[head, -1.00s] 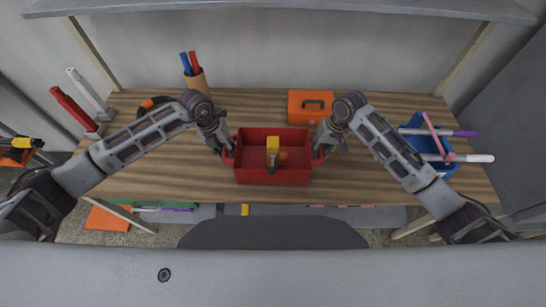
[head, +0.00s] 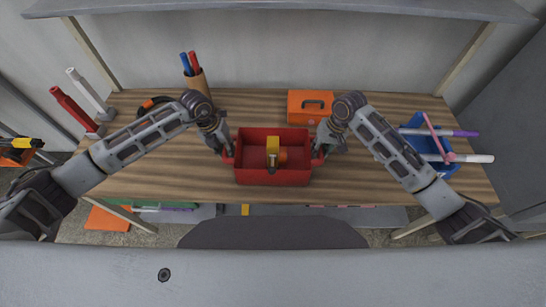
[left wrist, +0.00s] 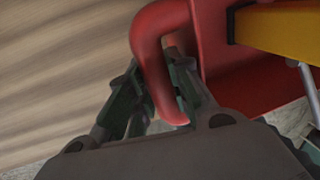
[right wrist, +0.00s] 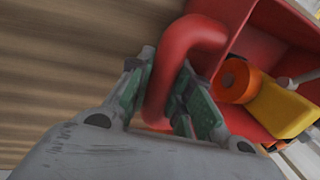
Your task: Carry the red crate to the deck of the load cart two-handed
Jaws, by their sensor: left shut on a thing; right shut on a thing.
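The red crate (head: 273,178) stands at the front middle of the wooden bench, with a yellow thing (head: 273,144) and an orange round part (head: 282,158) inside. My left gripper (head: 229,155) is shut on the crate's left handle, a red loop (left wrist: 152,55) between its fingers in the left wrist view. My right gripper (head: 319,156) is shut on the right handle, which also shows as a red loop (right wrist: 172,70) in the right wrist view. I cannot tell whether the crate is lifted off the bench. I cannot make out the load cart.
On the wooden bench (head: 400,188), an orange case (head: 310,106) stands behind the crate. A brown holder (head: 197,82) with pens is at the back left. A blue bin (head: 436,158) with long tools is at the right. A grey shelf (head: 280,9) hangs above.

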